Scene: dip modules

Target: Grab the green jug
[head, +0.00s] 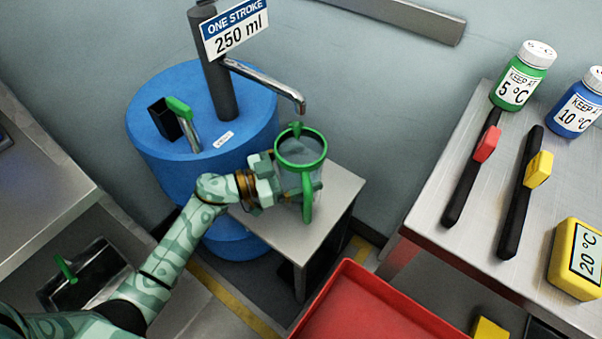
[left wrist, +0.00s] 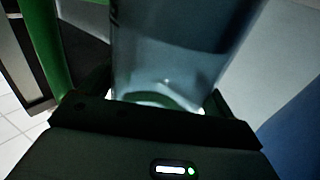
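The green jug, a clear vessel with a green rim (head: 301,148) and a green handle (head: 307,198), stands upright on a small grey metal table below a spout. My left gripper (head: 296,188) reaches it from the left, with its fingers at the sides of the jug's body. In the left wrist view, the jug's clear wall (left wrist: 170,50) fills the space between the fingers, and the green handle (left wrist: 45,45) is at the left. The fingertips are dark and partly hidden, so I cannot tell whether they press on the wall. My right gripper is not in view.
A blue drum (head: 150,130) with a metal spout (head: 265,82) and a "250 ml" sign stands behind. The small table (head: 335,195) is otherwise clear. A red tray (head: 375,305) is in front. The right bench (head: 430,215) holds bottles, a yellow block and two black bars.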

